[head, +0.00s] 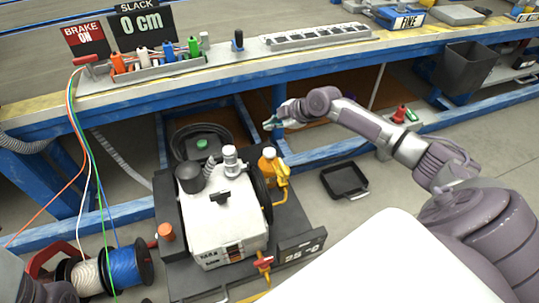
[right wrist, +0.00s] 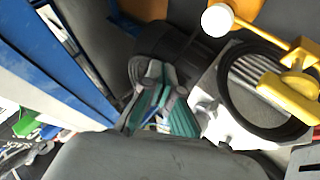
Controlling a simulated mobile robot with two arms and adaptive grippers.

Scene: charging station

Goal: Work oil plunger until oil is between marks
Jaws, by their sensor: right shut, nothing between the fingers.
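The white machine (head: 222,222) stands on a dark base at the lower middle of the head view. An orange-yellow oil unit (head: 267,168) with a small white knob on top stands at its back right side. My right gripper (head: 269,123) is shut and empty, above and behind the oil unit, near the bench's blue leg. Its teal-padded fingers (right wrist: 160,112) are together and apart from the knob. No oil level or marks can be made out.
A blue-framed bench (head: 350,62) runs across the back, its edge close to my right gripper. A black tray (head: 344,181) lies on the floor to the right. Cable spools (head: 123,267) stand at lower left. Clear floor lies around the tray.

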